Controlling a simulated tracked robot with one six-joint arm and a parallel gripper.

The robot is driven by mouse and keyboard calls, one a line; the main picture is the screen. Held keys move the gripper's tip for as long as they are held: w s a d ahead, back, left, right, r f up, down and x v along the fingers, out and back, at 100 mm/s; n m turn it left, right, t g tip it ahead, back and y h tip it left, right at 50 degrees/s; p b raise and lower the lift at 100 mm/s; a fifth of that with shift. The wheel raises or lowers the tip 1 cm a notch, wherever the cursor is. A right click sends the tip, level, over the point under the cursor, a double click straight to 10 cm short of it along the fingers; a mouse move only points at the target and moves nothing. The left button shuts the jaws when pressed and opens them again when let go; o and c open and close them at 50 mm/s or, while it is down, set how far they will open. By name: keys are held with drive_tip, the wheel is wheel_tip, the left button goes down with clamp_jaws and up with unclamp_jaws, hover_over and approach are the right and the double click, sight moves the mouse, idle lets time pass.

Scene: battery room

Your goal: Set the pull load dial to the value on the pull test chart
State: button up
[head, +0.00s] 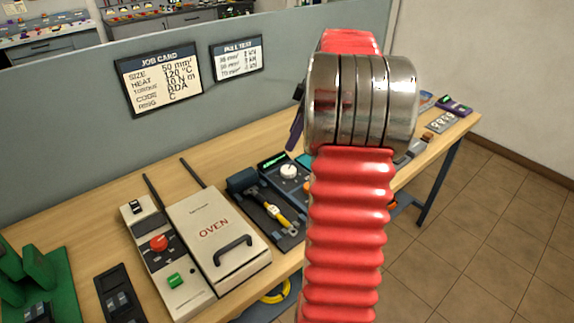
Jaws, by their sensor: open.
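The pull test chart (236,58) hangs on the grey partition. Its rows pair mm² sizes with kN values, too small to read surely. The job card (160,76) left of it reads size 50 mm², heat 120 °C. A white round dial (288,171) sits on a dark device with a green display, behind the yellow-handled tool; I cannot read its label or setting, nor tell surely that it is the pull load dial. My red arm stands in front of the bench's right part. Only a dark and purple edge of my gripper (296,130) shows beside the metal collar, apart from the dial; its fingertips are mostly hidden.
The white oven (213,234) stands left of the dark device, with a control box (177,284) carrying a red knob (159,242) and green button. The yellow-handled tool (272,212) lies in a dark fixture. A green stand (40,272) is far left. My arm hides the bench behind it.

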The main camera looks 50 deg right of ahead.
sight(288, 169)
drive_tip(key=shift+n, duration=0.4)
drive_tip(key=d, duration=0.1)
drive_tip(key=s+d+f, duration=0.1)
drive_tip(key=d, duration=0.1)
drive_tip(key=d+f, duration=0.1)
drive_tip(key=d, duration=0.1)
drive_tip(key=shift+s, duration=0.15)
drive_tip(key=x, duration=1.3)
drive_tip(key=shift+w+a+f, duration=0.25)
drive_tip(key=shift+w+a, duration=0.05)
drive_tip(key=shift+a, duration=0.1)
drive_tip(key=shift+c, duration=0.6)
drive_tip(key=c, duration=0.9)
